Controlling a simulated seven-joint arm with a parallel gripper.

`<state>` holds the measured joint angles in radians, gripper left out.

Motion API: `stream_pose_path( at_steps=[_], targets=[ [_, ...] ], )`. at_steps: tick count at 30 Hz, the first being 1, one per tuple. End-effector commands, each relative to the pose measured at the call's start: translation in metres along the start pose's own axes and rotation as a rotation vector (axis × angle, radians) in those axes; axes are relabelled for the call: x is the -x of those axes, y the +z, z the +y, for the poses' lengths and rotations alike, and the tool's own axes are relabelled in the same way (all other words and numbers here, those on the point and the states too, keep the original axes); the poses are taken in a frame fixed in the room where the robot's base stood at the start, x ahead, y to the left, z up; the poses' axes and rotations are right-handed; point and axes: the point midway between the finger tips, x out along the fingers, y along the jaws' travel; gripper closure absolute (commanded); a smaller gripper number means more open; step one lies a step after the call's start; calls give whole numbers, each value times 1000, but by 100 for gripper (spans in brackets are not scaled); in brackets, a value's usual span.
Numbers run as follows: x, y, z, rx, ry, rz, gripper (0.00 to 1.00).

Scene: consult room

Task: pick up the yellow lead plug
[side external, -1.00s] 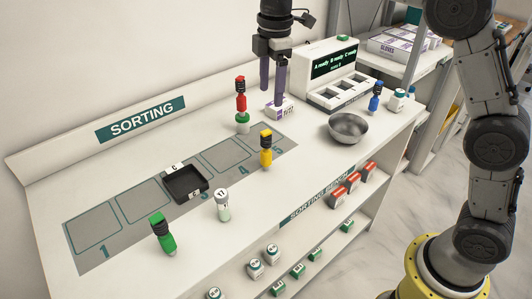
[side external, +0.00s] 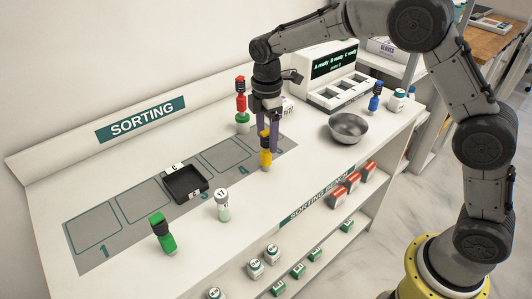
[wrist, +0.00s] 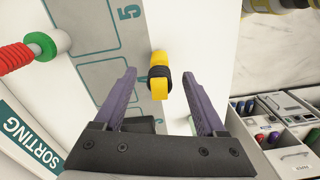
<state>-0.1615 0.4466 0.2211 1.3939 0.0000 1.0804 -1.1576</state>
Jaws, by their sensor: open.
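The yellow lead plug (side external: 266,157), with a black band, stands upright on the white bench near the front edge of the mat's right-hand squares. In the wrist view the plug (wrist: 158,80) shows between my two purple fingertips, slightly beyond them. My gripper (side external: 267,146) is open and points down at the plug, its fingers around or just behind the plug's upper part. There is free room on both sides of the plug in the wrist view, and the fingers do not appear to touch it.
A red plug (side external: 240,98) on a green-and-white base stands behind and left. A green plug (side external: 162,234), white vial (side external: 222,206) and black tray (side external: 168,192) lie left. A metal bowl (side external: 348,128) and blue plug (side external: 375,97) stand right. Bench around the yellow plug is clear.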

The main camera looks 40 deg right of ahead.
Motion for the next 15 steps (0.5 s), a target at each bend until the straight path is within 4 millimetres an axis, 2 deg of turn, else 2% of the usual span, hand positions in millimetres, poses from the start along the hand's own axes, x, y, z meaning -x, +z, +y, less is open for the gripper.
stream_pose_path(
  at_steps=[1, 6, 15],
  targets=[
    [-9, 0, 0, 0, -3, -2, 27],
    [-27, 0, 0, 0, -2, -1, 27],
    [-31, -1, 0, 0, 0, 0, 29]
  ],
)
